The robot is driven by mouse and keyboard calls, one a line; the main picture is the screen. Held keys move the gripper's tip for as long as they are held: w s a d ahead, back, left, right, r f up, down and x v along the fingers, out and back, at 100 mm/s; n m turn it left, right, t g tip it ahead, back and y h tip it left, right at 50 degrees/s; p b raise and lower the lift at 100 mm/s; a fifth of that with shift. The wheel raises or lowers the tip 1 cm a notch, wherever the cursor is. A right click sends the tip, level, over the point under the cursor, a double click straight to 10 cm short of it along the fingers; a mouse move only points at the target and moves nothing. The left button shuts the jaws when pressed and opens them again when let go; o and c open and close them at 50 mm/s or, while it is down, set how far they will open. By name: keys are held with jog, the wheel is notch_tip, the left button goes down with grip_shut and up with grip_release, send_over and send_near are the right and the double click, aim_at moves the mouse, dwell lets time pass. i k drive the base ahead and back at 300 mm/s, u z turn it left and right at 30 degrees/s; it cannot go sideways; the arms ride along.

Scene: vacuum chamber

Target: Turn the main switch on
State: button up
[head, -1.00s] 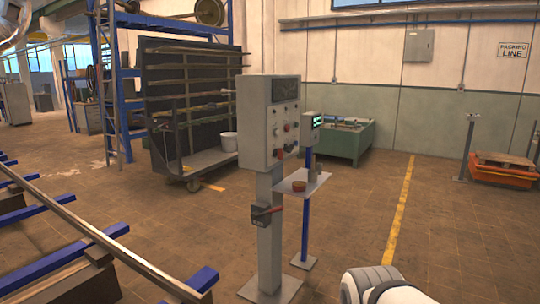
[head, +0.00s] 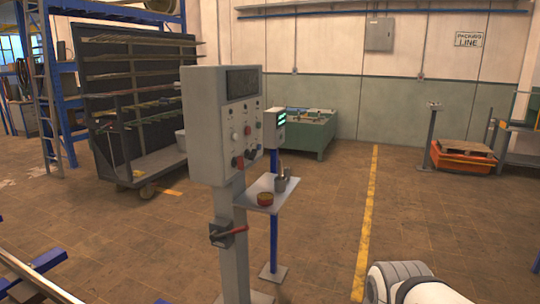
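A grey control cabinet (head: 200,128) stands on a post (head: 232,265) left of centre in the head view. Its front panel (head: 242,120) faces right and carries a dark display (head: 243,81) with several knobs and buttons below. A dark box with a red lever (head: 234,231) is mounted on the post below the cabinet; the lever sticks out to the right. Which of these is the main switch is not labelled legibly. My gripper is not in view; only a white, rounded part of my arm shows at the bottom right.
A rack cart (head: 100,110) is at left. Open floor with a yellow line (head: 369,205) lies at right.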

aim_at(238, 161)
jog(key=z, duration=0.15)
jog(key=i, duration=2)
jog(key=u, duration=0.65)
jog(key=k, duration=0.75)
jog(key=u, duration=0.2)
jog(key=i, duration=0.8)
jog(key=z, duration=0.1)
